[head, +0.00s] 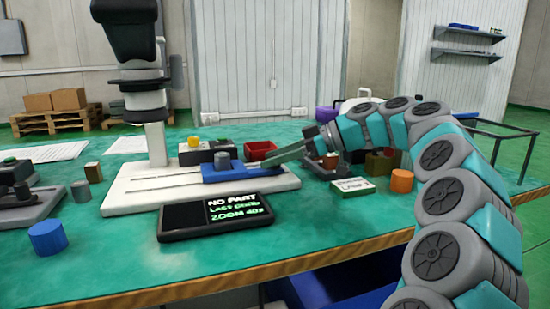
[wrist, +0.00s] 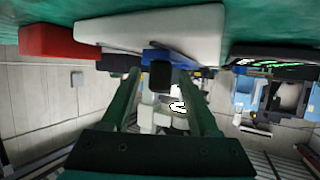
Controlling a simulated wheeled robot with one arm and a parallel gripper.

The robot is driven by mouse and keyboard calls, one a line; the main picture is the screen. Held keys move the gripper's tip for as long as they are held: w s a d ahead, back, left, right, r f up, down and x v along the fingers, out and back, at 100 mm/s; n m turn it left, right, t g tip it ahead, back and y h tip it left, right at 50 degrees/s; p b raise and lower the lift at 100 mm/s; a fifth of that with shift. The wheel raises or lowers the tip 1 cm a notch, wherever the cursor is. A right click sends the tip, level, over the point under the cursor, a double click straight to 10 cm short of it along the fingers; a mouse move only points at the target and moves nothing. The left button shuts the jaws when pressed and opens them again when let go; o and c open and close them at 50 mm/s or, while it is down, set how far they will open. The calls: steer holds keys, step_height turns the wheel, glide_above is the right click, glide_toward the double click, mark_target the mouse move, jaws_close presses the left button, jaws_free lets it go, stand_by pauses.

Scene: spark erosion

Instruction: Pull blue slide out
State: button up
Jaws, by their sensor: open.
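The blue slide (head: 240,173) lies on a white base plate (head: 125,197) of the microscope-like stand, with a grey round knob (head: 222,158) on top. My gripper (head: 262,161) reaches in from the right, its fingers pointing left at the slide's right end. In the wrist view my gripper (wrist: 161,75) is open, one finger on each side of a dark block (wrist: 160,76). The block does not look gripped, and contact cannot be told. Part of the blue slide (wrist: 158,55) shows behind it, below the white base (wrist: 170,30).
A display panel (head: 216,221) stands in front of the base. A blue cylinder (head: 47,238) stands at left. The front right tabletop is clear.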

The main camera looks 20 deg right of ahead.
steer(key=shift+d, duration=0.1)
steer(key=shift+v, duration=3.8)
